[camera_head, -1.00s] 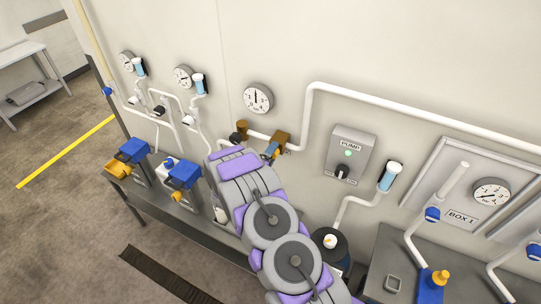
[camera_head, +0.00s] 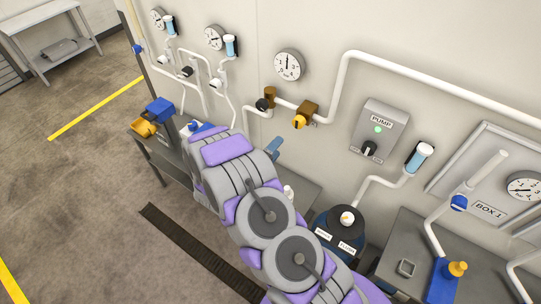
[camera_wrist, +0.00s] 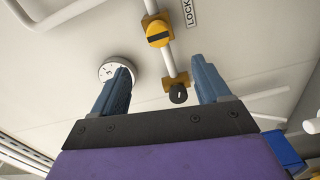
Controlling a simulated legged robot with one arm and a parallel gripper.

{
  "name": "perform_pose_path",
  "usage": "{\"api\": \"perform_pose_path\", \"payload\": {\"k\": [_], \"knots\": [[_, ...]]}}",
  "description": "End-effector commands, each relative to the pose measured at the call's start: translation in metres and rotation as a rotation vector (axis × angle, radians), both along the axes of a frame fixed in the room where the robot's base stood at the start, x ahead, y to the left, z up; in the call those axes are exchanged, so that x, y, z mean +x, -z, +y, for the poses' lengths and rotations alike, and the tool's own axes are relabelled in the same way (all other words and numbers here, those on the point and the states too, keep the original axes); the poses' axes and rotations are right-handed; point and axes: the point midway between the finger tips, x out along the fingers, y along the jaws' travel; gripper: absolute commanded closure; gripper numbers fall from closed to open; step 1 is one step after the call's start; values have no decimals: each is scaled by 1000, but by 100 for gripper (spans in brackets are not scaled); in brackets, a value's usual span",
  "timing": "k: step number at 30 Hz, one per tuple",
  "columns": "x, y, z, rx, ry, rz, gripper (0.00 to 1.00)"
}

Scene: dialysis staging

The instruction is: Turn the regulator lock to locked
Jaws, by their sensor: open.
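A yellow knob with a black bar (camera_wrist: 158,36) sits on a brass block on the white pipe, beside a partly cropped label reading "LOCK" (camera_wrist: 190,12). I take it as the regulator lock; it also shows in the head view (camera_head: 299,122). In the wrist view its bar lies roughly across the pipe. My gripper (camera_wrist: 160,63) is open and empty, its blue fingers apart, with the knob beyond the tips. In the head view, my blue fingertip (camera_head: 274,146) is below and left of the knob, apart from it.
A black knob (camera_wrist: 178,94) on another brass block shows between my fingers. A round gauge (camera_head: 289,65) is on the wall above. A grey PUMP box (camera_head: 380,130) with a green light is to the right. A dark round container (camera_head: 337,228) stands below.

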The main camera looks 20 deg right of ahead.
Motion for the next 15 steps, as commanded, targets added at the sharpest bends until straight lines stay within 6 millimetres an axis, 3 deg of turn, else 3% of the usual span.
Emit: {"api": "perform_pose_path", "payload": {"k": [6, 15], "knots": [[-11, 0, 16, 0, -2, -1, 24], [-14, 0, 18, 1, 0, -2, 24]]}}
